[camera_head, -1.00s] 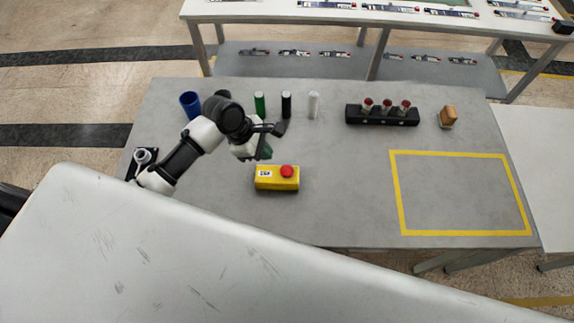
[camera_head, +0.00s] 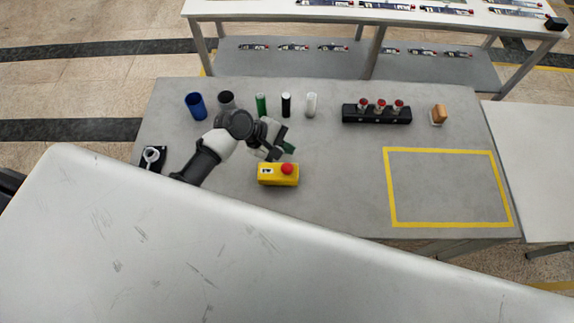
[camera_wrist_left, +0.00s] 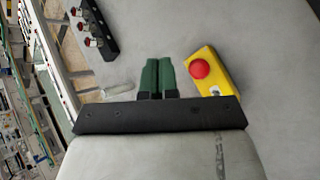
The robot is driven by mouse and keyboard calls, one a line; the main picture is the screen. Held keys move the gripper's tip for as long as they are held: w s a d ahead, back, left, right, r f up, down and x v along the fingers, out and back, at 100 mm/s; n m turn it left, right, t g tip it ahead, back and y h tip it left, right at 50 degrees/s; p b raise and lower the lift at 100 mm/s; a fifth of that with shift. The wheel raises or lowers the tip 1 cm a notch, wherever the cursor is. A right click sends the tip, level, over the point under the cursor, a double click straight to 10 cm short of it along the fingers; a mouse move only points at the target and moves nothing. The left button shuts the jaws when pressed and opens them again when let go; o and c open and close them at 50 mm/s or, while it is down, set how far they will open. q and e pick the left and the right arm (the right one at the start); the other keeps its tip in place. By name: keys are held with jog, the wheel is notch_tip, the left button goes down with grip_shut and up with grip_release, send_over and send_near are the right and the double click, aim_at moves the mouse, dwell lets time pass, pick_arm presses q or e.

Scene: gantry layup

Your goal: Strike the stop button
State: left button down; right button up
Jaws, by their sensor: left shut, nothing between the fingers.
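The stop button is a red round cap (camera_head: 287,169) on a yellow box (camera_head: 266,180) on the grey table. In the left wrist view the red cap (camera_wrist_left: 200,68) and the yellow box (camera_wrist_left: 222,80) lie just right of my fingers. My left gripper (camera_head: 289,149) is in the head view, just behind the box and close to the red cap, not visibly touching it. In the left wrist view its two green fingers (camera_wrist_left: 157,75) are side by side, shut and empty. My right gripper is not in view.
Behind the gripper stand a blue cup (camera_head: 196,106), a dark cup (camera_head: 227,100), and green, black and white cylinders (camera_head: 311,104). A black block with red-topped pieces (camera_head: 377,114) and an orange block (camera_head: 438,114) are right. The yellow-taped area (camera_head: 388,190) is empty.

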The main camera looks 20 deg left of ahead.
pick_arm(q)
jog(key=b, duration=0.7)
send_over(286, 169)
notch_tip(286, 169, down, 7)
jog(key=shift+r, duration=0.1)
jog(key=shift+f, duration=0.95)
jog(key=shift+f, duration=0.15)
dwell(0.7)
jog(key=shift+f, duration=0.3)
jog(key=shift+f+b, duration=0.3)
jog(key=shift+f, duration=0.25)
dwell(0.6)
jog(key=shift+r, duration=0.15)
jog(key=shift+r+p, duration=0.85)
jog(key=shift+p, duration=0.35)
